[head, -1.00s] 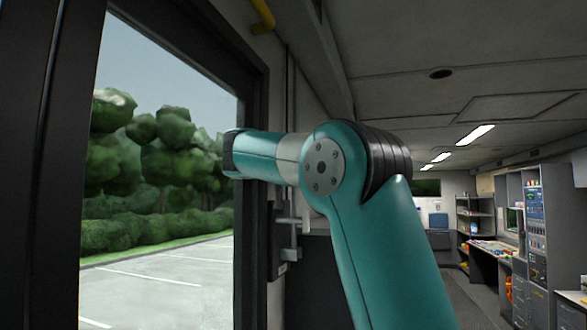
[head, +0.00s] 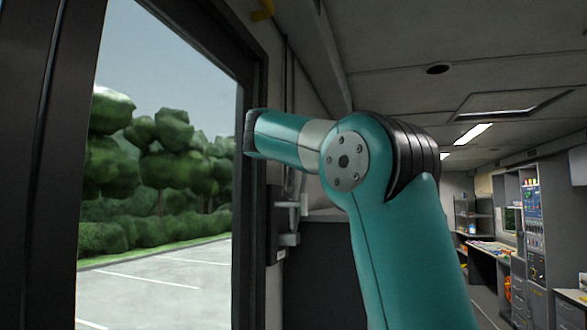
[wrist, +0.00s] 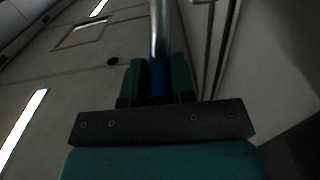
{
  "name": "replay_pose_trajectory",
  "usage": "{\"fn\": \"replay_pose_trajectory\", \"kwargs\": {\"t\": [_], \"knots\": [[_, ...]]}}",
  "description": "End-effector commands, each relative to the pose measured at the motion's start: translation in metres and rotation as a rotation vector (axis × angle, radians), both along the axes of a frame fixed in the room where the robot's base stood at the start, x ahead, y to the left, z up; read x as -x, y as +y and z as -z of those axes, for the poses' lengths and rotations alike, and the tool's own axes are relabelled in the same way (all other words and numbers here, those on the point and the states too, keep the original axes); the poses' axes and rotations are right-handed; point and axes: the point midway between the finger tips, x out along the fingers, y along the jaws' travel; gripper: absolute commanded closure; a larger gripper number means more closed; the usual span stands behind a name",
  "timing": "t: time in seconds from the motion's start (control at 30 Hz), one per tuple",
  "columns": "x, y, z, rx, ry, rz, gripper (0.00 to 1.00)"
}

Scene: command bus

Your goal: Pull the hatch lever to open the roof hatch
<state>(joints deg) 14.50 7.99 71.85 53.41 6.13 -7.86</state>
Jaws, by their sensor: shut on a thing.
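The hatch lever shows in the wrist view as a bright metal rod (wrist: 159,28) with a dark blue grip at its lower end. My gripper (wrist: 158,80) is shut on that grip, one teal finger on each side. In the head view my arm hides the gripper and the grip. The roof hatch (head: 465,110) is a rectangular panel in the ceiling, with a lighter gap showing inside its frame. It also shows in the wrist view (wrist: 62,44) as a framed rectangle with a pale strip.
A dark door or window frame (head: 252,200) stands close on the left of my arm. Grey metal brackets (head: 288,238) sit on the wall below my forearm. Shelves and desks (head: 535,240) line the right side. A thin pipe runs up the wall.

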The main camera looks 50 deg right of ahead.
Motion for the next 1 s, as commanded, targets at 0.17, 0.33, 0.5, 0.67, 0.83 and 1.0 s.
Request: {"fn": "replay_pose_trajectory", "kwargs": {"t": [0.17,0.33,0.5,0.67,0.83,1.0], "knots": [[0.030,-0.012,0.017,-0.048,-0.129,0.006,1.00],[0.052,-0.021,0.026,-0.092,-0.235,0.005,1.00],[0.067,-0.027,0.032,-0.126,-0.314,0.005,1.00],[0.074,-0.030,0.035,-0.146,-0.359,0.003,1.00],[0.078,-0.032,0.036,-0.156,-0.378,0.002,1.00],[0.078,-0.032,0.035,-0.157,-0.381,0.002,1.00]]}}
